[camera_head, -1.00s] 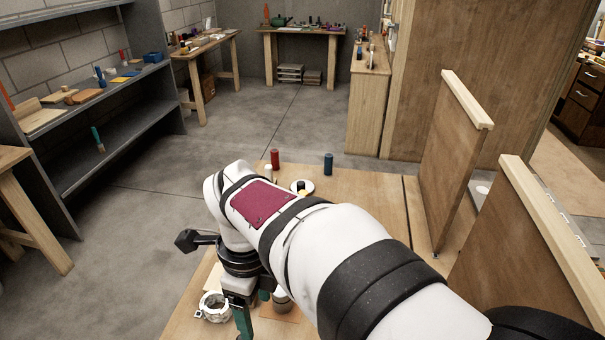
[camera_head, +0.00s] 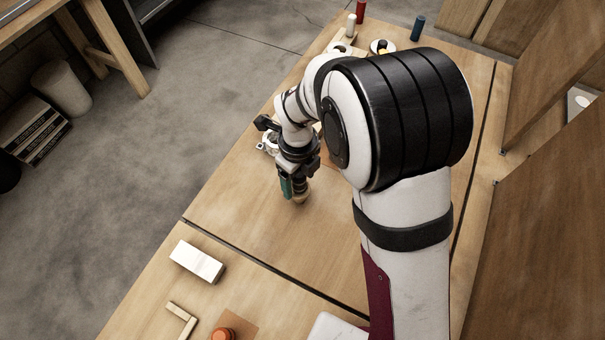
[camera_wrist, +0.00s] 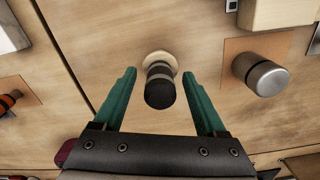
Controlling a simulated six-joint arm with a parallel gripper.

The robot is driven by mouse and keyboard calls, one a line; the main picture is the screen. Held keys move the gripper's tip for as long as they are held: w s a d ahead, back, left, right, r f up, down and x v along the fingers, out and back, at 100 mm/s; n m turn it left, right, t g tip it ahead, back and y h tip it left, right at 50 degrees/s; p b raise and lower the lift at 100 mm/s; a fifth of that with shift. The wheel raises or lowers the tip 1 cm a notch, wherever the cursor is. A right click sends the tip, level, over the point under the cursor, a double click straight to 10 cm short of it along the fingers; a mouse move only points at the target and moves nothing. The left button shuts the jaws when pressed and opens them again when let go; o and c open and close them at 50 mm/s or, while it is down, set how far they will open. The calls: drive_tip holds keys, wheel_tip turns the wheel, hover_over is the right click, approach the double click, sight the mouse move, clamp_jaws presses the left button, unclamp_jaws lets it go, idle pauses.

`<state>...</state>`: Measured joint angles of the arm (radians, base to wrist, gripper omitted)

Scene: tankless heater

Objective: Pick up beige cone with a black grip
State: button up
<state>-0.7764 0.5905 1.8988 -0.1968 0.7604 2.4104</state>
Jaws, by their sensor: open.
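The beige cone with a black grip (camera_wrist: 160,80) stands on the wooden table in the wrist view. Its black end points toward the camera and its pale round base rests lower, on the wood. My gripper (camera_wrist: 158,72) is open, with one green finger on each side of the cone and a gap on both sides. In the head view, my gripper (camera_head: 290,190) points down at the table, and the cone (camera_head: 301,198) shows partly beside the fingers. Most of the cone is hidden there by the gripper.
A metal-topped cylinder (camera_wrist: 265,77) stands on an orange-brown square to the right in the wrist view. A pale block (camera_wrist: 275,12) lies at the top right. In the head view, a cream block (camera_head: 198,262) and an orange object (camera_head: 222,335) lie at the front.

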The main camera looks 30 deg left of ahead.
clamp_jaws()
idle(0.3)
idle(1.1)
